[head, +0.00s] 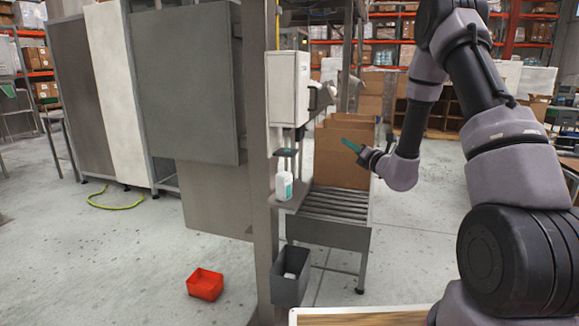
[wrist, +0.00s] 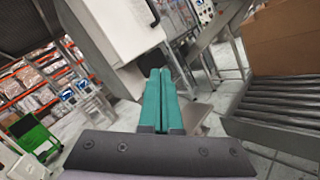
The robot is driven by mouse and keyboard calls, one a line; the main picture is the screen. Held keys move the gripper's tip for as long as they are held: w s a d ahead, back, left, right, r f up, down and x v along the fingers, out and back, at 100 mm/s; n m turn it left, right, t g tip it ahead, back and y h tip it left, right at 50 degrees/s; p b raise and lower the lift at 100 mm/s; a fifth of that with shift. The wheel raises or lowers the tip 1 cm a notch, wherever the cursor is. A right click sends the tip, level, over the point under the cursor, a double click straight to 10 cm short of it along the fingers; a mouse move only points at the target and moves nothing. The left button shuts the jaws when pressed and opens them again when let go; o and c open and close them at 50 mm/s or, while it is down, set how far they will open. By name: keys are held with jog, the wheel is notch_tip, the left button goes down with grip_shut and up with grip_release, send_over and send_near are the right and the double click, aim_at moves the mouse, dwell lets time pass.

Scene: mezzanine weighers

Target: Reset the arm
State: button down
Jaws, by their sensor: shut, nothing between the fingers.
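My arm reaches in from the right in the head view, bent downward at the elbow. My gripper (head: 351,146) has green fingers and points left, in front of the cardboard boxes as seen from the head. In the wrist view my gripper (wrist: 160,75) shows its two green fingers side by side, shut with nothing between them. The fingers point toward a white cabinet (wrist: 115,40), which is also in the head view (head: 287,88) on a grey post. I cannot tell exactly how far the fingertips are from the cabinet.
Cardboard boxes (head: 340,160) stand on a roller conveyor (head: 335,205). A white bottle (head: 284,186) stands on a small shelf by the post (head: 259,120). A red bin (head: 205,284) lies on open floor, left. A wooden-topped surface (head: 360,318) is close in front.

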jog(key=s+a+r+n+g+y, duration=0.6)
jog(key=s+a+r+n+g, duration=0.25)
jog(key=s+r+n, duration=0.2)
jog(key=s+a+r+n+g+h, duration=0.1)
jog(key=s+a+r+n+g, duration=0.15)
jog(key=s+n, duration=0.3)
jog(key=s+a+r+n+g, duration=0.1)
jog(key=s+r+n+g, duration=0.1)
jog(key=s+n+g, duration=0.3)
jog(key=s+d+n+t+h, duration=0.1)
jog(key=s+d+n+h, duration=0.25)
jog(key=s, duration=0.25)
jog(key=s+d+n+t+h, duration=0.1)
jog(key=s+d+n+h, duration=0.25)
jog(key=s, duration=0.35)
jog(key=s+d+r+n+t+h, duration=0.2)
jog(key=s+d+n+t+h, duration=0.1)
jog(key=d, duration=0.6)
jog(key=s+n+h, duration=0.1)
jog(key=n+h, duration=0.1)
jog(key=shift+d+r+t+h, duration=0.3)
jog(key=shift+d+r+t, duration=0.05)
jog(key=shift+t, duration=0.05)
